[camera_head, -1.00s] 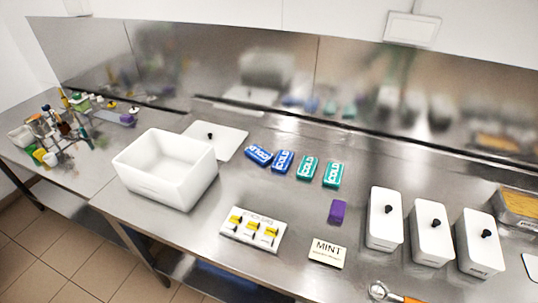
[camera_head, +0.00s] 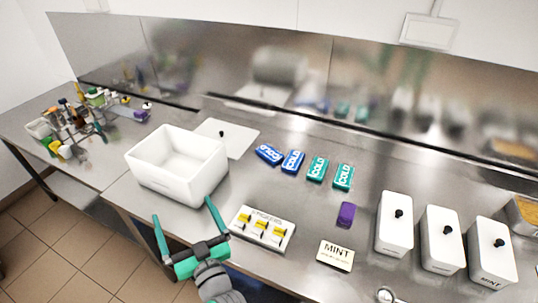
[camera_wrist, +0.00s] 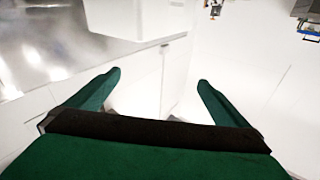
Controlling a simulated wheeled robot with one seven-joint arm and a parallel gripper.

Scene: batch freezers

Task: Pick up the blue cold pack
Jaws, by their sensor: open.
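Two blue cold packs lie side by side on the steel counter, a left one (camera_head: 268,154) that is turned at an angle and a right one (camera_head: 293,162). Two teal cold packs, one (camera_head: 317,168) and another (camera_head: 343,177), lie to their right. My gripper (camera_head: 184,220) is open and empty at the counter's front edge, in front of the white bin and well short of the packs. In the wrist view my open fingers (camera_wrist: 158,85) show with nothing between them, and no cold pack is in sight.
An open white bin (camera_head: 150,180) stands left of the packs, with a flat white lid (camera_head: 240,143) behind it. A labelled holder with yellow items (camera_head: 240,233), a MINT sign (camera_head: 335,255), a purple block (camera_head: 346,214) and white lidded containers (camera_head: 393,232) stand nearby.

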